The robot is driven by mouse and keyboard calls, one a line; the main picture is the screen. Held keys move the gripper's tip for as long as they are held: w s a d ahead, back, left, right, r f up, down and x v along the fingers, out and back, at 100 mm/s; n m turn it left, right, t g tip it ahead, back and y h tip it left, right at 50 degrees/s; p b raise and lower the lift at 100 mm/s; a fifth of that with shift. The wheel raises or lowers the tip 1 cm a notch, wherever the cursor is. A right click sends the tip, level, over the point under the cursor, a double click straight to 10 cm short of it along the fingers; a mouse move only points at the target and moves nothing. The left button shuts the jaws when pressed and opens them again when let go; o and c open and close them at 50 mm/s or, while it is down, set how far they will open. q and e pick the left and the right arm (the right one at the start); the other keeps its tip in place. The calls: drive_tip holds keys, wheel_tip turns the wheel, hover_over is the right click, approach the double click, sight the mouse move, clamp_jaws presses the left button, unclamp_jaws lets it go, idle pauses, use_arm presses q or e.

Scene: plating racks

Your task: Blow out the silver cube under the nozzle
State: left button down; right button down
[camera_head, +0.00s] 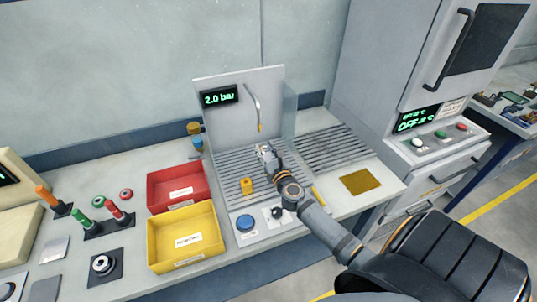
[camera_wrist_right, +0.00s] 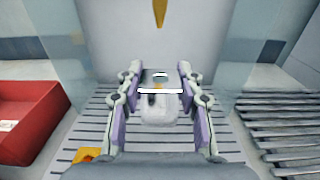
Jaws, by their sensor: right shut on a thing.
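My right gripper (camera_head: 265,150) reaches over the slatted bench of the blow-off station, just below the nozzle (camera_head: 260,127). In the right wrist view, the gripper (camera_wrist_right: 158,88) is shut on a pale silver block, the silver cube (camera_wrist_right: 158,112), which sits between its two fingers. The brass nozzle tip (camera_wrist_right: 160,12) hangs above and beyond the cube, apart from it. In the head view the cube is too small and too covered by the gripper to make out clearly. My left gripper is not in view.
A yellow block (camera_head: 247,186) lies on the slats left of my arm. A red bin (camera_head: 178,187) and a yellow bin (camera_head: 187,238) stand further left. A blue button (camera_head: 245,223) is on the front panel. A display (camera_head: 219,97) reads 2.0 bar. Slats to the right are clear.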

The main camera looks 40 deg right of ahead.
sight(267, 152)
drive_tip(key=shift+r+p+x, duration=0.15)
drive_tip(key=shift+r+x, duration=0.05)
drive_tip(key=shift+x, duration=0.7)
drive_tip(key=shift+r+p+x, duration=0.1)
drive_tip(key=shift+r+x, duration=0.1)
drive_tip(key=shift+x, duration=0.7)
drive_tip(key=shift+r+p+x, duration=0.15)
drive_tip(key=shift+r+x, duration=0.05)
drive_tip(key=shift+x, duration=0.7)
drive_tip(key=shift+a, duration=0.1)
drive_tip(key=shift+f+v, duration=0.15)
drive_tip(key=shift+v, duration=1.55)
drive_tip(key=shift+f+v, duration=0.15)
drive_tip(key=shift+v, duration=1.55)
drive_tip(key=shift+f+v, duration=0.15)
drive_tip(key=shift+v, duration=1.55)
